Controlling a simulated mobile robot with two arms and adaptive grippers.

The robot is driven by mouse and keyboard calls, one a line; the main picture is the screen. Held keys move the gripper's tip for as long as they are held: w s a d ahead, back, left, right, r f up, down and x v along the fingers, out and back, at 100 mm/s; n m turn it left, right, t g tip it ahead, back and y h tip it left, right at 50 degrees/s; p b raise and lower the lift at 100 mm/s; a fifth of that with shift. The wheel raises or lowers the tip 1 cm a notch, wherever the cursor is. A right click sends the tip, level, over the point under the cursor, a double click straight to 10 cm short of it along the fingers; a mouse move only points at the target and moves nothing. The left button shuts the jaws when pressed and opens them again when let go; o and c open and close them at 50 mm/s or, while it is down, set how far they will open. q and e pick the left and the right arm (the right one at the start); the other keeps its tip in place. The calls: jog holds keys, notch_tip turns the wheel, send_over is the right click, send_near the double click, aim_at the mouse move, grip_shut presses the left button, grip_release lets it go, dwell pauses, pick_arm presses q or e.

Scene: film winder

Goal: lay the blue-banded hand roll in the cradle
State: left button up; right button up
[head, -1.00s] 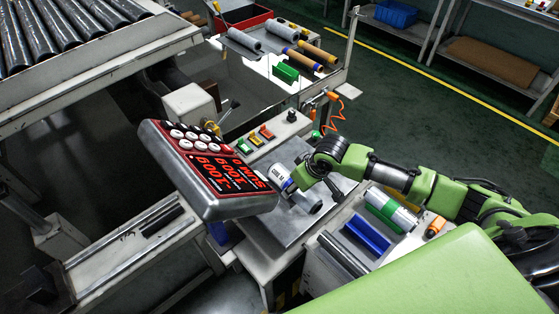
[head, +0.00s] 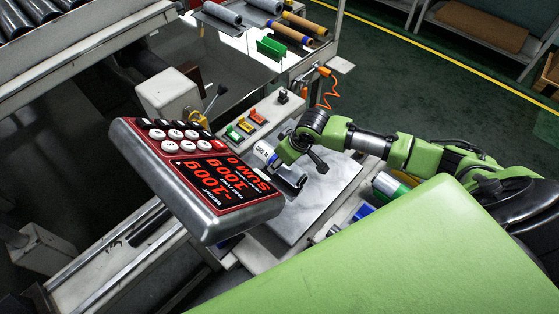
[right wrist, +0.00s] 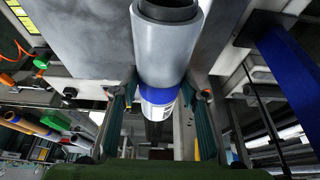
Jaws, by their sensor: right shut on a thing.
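The hand roll (head: 290,176) is grey, with a white printed label and a blue band near one end. I cannot tell whether the roll touches the plate. A blue trough-like piece (right wrist: 290,70) shows right of the roll; I cannot tell whether it is the cradle. My left gripper is out of view.
A tilted display box (head: 195,180) with red digits stands close left of the roll. A panel with coloured switches (head: 247,123) lies behind it. A green holder (head: 271,47) and several rolls (head: 305,28) are at the back. The metal plate (head: 318,208) has bare room.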

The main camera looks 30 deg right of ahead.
jog(key=shift+w+f+b, duration=0.1)
jog(key=shift+f+b, duration=0.3)
jog(key=shift+f, duration=0.05)
notch_tip(320, 180, down, 3)
jog(key=b, duration=0.4)
jog(key=shift+f, duration=0.15)
jog(key=shift+f+b, duration=0.3)
jog(key=shift+b, duration=0.05)
jog(key=shift+f, duration=0.75)
jog(key=o, duration=1.5)
jog(key=shift+o, duration=0.2)
